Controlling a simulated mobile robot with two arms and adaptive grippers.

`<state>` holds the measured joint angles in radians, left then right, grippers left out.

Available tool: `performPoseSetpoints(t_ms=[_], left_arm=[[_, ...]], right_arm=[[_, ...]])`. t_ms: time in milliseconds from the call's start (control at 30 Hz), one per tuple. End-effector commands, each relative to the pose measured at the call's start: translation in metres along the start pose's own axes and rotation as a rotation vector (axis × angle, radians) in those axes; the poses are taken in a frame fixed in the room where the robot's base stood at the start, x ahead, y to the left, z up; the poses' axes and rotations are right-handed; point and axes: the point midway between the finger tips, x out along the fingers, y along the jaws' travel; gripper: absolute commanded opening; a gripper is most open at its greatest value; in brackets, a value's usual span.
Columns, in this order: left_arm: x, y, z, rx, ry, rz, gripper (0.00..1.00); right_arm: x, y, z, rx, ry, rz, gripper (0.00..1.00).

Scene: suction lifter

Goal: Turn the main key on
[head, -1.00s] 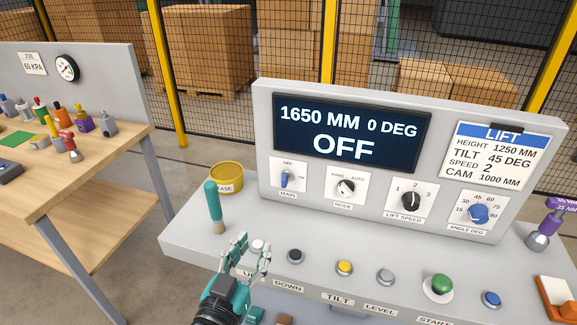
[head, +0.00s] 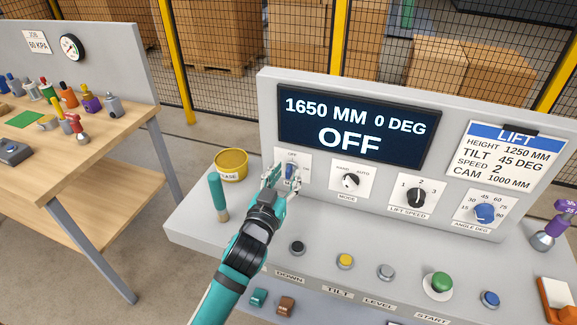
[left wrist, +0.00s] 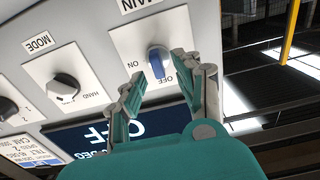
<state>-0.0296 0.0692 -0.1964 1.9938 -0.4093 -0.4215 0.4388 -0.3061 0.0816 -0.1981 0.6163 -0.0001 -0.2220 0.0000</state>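The main key (head: 290,171) is a blue knob on a white plate at the left of the console's upright panel. In the left wrist view the key (left wrist: 157,62) shows upside down, with its handle toward OFF. The display (head: 357,128) reads OFF. My left gripper (head: 271,180) is in front of the key and partly covers its plate. In the left wrist view the left gripper (left wrist: 159,84) is open, its two fingers apart, with the key seen between and just beyond the tips. I cannot tell whether they touch it. My right gripper is not in view.
The mode knob (head: 350,181) is just right of the key. A yellow grease tub (head: 231,165) and a teal-handled tool (head: 218,197) stand left of my arm. Several push buttons line the console's sloping front. A wooden bench (head: 95,135) stands at the left.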

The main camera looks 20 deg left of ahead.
Motion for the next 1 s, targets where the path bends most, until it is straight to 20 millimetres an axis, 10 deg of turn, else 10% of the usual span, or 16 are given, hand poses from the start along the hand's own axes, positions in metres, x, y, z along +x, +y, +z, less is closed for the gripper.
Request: performPoseSetpoints(t_ms=[533,800,1000], left_arm=[[0.025,0.0,0.001,-0.001,-0.001,0.0,0.34],[0.024,0.0,0.001,-0.001,-0.001,0.0,0.0],[0.025,0.0,0.001,-0.001,-0.001,0.0,0.0]], right_arm=[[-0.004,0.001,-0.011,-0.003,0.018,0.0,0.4],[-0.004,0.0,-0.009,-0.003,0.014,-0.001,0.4],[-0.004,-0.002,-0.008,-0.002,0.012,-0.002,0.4]])
